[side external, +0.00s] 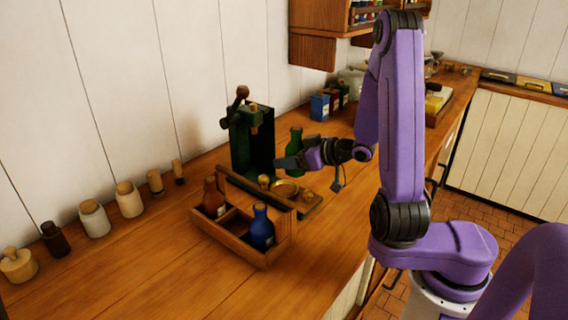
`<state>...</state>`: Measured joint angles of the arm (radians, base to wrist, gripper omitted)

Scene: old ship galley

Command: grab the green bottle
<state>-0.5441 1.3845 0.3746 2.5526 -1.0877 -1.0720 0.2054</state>
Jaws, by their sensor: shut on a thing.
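The green bottle (296,138) stands upright beside the dark green machine on the wooden counter. Its neck and shoulder show, and my gripper hides part of its lower body. My gripper (288,164) reaches in from the right, held low and level, and is shut on the green bottle. The fingertips are small in this view, and I cannot tell whether the bottle's base touches the counter.
A wooden caddy (240,252) in front holds a brown bottle (213,198) and a blue bottle (261,228). The dark green machine (241,145) stands left of my gripper. Several jars (94,219) line the wall. The counter's front left is clear.

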